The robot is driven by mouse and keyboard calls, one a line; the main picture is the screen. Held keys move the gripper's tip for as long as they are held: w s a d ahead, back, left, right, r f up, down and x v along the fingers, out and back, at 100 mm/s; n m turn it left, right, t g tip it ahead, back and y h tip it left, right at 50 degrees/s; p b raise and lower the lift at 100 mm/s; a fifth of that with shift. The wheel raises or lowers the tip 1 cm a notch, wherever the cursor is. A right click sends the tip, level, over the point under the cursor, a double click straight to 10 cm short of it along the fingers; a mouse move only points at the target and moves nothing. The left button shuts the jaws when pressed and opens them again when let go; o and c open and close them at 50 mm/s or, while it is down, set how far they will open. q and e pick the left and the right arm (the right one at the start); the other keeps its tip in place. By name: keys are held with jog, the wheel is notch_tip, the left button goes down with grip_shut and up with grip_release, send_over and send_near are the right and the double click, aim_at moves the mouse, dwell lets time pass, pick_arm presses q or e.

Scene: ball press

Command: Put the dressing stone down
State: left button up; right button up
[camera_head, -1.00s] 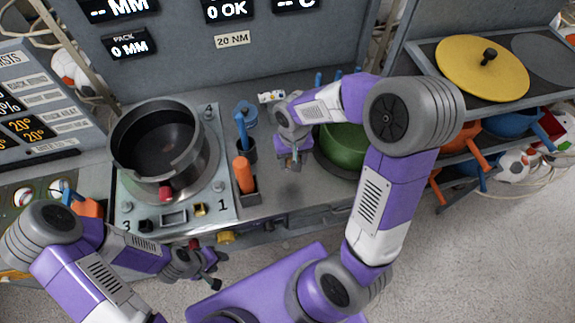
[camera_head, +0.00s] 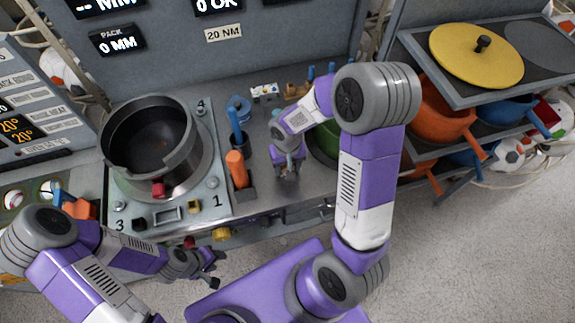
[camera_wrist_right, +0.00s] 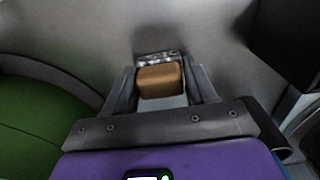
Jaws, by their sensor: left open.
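The dressing stone (camera_wrist_right: 161,82) shows in the right wrist view as a brown block with a rough silvery face at its far end. My right gripper (camera_wrist_right: 161,78) has its two fingers against the sides of the block. In the head view, my right gripper (camera_head: 288,172) points down over the grey counter, right of the orange-handled tool; the stone is hardly visible there. I cannot tell whether the stone touches the counter. My left gripper (camera_head: 212,270) is open and empty, low in front of the counter.
A dark round pan (camera_head: 150,140) sits on the machine plate at left. An orange-handled tool (camera_head: 237,168) and a blue-handled tool (camera_head: 236,120) stand in holders. A green pot (camera_head: 325,140) is right of my right gripper. A shelf (camera_head: 545,90) with a yellow lid (camera_head: 476,55) stands at right.

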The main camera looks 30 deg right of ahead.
jog(key=o, duration=0.4)
jog(key=shift+r, duration=0.25)
notch_tip(320, 180, up, 12)
jog(key=shift+f+p, duration=0.1)
jog(key=shift+p, duration=1.05)
